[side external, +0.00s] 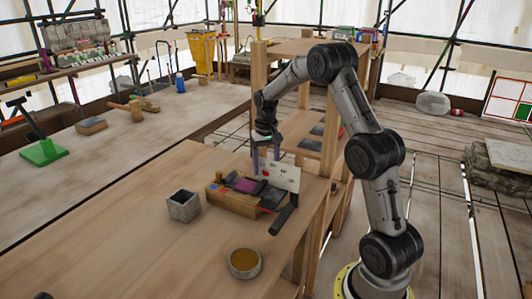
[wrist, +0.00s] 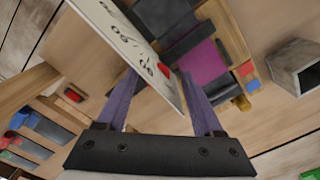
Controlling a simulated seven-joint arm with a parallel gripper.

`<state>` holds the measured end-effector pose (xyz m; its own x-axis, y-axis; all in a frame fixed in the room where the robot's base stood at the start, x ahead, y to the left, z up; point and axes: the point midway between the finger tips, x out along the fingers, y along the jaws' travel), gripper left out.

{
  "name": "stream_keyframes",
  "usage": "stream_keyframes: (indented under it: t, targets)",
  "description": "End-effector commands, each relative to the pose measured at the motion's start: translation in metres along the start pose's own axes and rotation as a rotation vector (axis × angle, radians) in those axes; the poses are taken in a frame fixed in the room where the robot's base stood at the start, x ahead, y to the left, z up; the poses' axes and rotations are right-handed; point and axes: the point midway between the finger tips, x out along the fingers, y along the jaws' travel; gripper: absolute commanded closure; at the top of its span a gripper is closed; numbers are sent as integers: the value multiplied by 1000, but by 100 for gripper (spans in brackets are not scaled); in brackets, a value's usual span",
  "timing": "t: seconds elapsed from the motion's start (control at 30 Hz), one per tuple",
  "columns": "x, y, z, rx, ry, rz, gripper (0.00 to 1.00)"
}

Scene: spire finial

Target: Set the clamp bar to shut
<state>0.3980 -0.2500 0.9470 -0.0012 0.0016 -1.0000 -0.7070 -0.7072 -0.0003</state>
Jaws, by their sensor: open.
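A wooden bench fixture (side external: 232,199) stands on the table, carrying dark grey blocks and a purple block (side external: 240,184). The purple block also shows in the wrist view (wrist: 206,64). A white panel (side external: 282,176) with dark markings rises at the fixture's back; it also shows in the wrist view (wrist: 118,40). A black bar-like handle (side external: 283,220) juts out at the fixture's front right. I cannot tell for certain that it is the clamp bar. My gripper (side external: 266,160) is open, pointing down beside the panel's top left. In the wrist view, the panel's edge lies between its purple fingers (wrist: 161,85).
A grey hollow block (side external: 183,206) stands left of the fixture, and a round bowl (side external: 244,263) sits in front. A wooden shelf post (side external: 259,75) stands behind my gripper. A mallet (side external: 136,109) lies on the far bench.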

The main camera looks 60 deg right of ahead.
Motion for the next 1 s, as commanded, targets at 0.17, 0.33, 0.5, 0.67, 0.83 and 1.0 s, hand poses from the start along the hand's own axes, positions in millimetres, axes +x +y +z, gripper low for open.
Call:
stream_keyframes:
  t: [0.17, 0.33, 0.5, 0.67, 0.83, 1.0]
  targets:
    - [-29, 0, -1, 0, 7, -1, 31]
    - [-67, 0, -1, 0, 7, -2, 31]
    - [-101, 0, -1, 0, 5, -2, 31]
    - [-123, -1, 0, 0, 3, -1, 31]
    - [-133, 0, 0, 0, 1, -1, 31]
    - [-134, 0, 1, 0, 0, -1, 31]
